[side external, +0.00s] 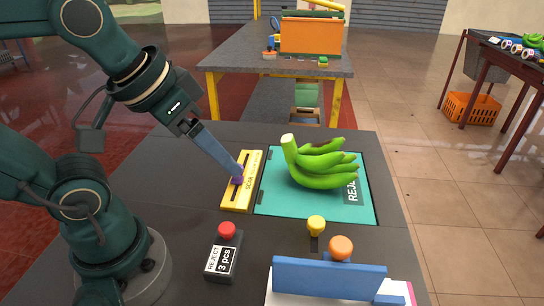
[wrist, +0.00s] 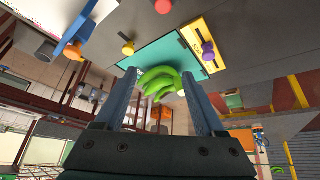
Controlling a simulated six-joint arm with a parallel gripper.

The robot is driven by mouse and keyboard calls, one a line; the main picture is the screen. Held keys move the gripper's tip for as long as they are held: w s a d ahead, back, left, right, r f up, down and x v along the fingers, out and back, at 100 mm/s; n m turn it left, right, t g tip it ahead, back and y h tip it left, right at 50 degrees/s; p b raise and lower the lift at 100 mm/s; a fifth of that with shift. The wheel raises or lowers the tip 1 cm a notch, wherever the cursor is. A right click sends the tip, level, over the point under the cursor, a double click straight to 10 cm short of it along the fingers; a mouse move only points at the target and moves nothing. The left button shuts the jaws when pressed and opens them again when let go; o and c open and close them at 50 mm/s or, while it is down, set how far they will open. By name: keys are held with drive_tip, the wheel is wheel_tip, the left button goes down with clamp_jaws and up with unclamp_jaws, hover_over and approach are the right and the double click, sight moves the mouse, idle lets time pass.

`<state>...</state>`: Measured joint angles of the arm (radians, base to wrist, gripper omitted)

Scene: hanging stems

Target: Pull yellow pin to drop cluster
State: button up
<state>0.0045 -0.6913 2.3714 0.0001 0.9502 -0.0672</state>
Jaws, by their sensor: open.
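A yellow round-headed pin (side external: 316,224) stands upright near the front edge of the teal mat (side external: 280,203). A cluster of green bananas (side external: 325,172) rests on that mat, stem end toward the left; it also shows between my fingers in the wrist view (wrist: 163,82). My gripper (side external: 238,172) is open and empty, pointing down to the right. Its tips are by a purple knob (side external: 237,180) in the side view; contact cannot be told. That knob sits on a slotted yellow plate (side external: 238,202), left of the mat. One finger hides the other in the side view.
A black box (side external: 222,262) with a red button (side external: 227,230) stands in front of the plate. Another table with an orange box (side external: 310,36) is behind.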

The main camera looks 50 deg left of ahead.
drive_tip(key=w+d+r+g, duration=0.1)
drive_tip(key=w+r, duration=0.1)
drive_tip(key=w, duration=0.3)
drive_tip(key=g, duration=0.5)
hover_over(317, 221)
drive_tip(key=shift+m, duration=0.4)
wheel_tip(317, 221, down, 13)
drive_tip(key=shift+r, duration=0.2)
drive_tip(key=shift+f, duration=2.65)
clamp_jaws()
drive_tip(key=shift+r, duration=0.1)
